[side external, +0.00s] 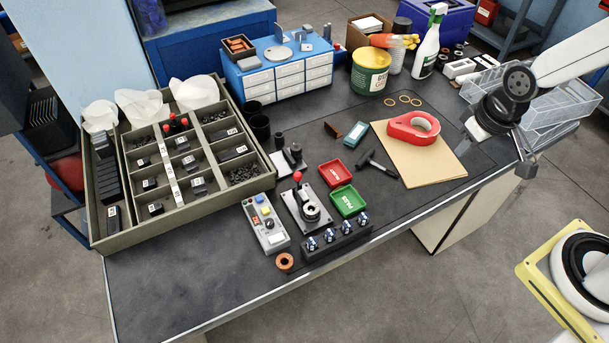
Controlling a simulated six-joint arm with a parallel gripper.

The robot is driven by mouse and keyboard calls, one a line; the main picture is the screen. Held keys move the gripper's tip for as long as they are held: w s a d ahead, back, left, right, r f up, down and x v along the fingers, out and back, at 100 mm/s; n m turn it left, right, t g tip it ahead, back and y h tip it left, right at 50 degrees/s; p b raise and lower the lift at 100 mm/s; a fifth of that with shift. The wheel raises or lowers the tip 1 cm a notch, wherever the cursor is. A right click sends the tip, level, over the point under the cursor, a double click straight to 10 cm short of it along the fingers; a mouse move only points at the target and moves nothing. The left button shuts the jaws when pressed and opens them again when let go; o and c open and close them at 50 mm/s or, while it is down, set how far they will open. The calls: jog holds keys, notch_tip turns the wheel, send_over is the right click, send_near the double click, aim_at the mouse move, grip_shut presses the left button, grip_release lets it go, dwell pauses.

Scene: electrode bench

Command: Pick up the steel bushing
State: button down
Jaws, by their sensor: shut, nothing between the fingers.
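My gripper (525,168) is at the right edge of the bench, seen small and from the side. It is shut and empty, far from the small parts at the bench front. A ring-shaped metal part (311,211) sits on a dark fixture plate with a red-knobbed lever. It may be the steel bushing, but it is too small to tell for sure. A copper-coloured ring (285,261) lies at the front edge, left of a black block (335,239) holding several small blue-and-silver parts.
A large compartment tray (98,220) fills the left. A grey control box (266,224) stands beside the fixture. Red (336,173) and green (348,200) trays and a hammer (379,163) lie mid-bench. The front left bench is clear.

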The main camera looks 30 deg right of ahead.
jog(key=shift+c, duration=0.3)
grip_release()
jog(key=w+a+f+n+g, duration=0.1)
jog(key=w+a+f+n, duration=0.3)
jog(key=w+a, duration=0.55)
jog(key=w+a+f+n, duration=0.1)
jog(key=a+f, duration=0.2)
jog(key=a, duration=0.1)
jog(key=w+a+f+n+g, duration=0.1)
jog(key=w+a+f+n, duration=0.1)
jog(key=a+f, duration=0.2)
jog(key=w+a+f+n, duration=0.2)
jog(key=a+f, duration=0.1)
jog(key=a, duration=0.3)
jog(key=shift+w+a+f+g, duration=0.1)
jog(key=shift+w+f+g, duration=0.1)
jog(key=shift+g, duration=0.1)
jog(key=shift+f, duration=1.3)
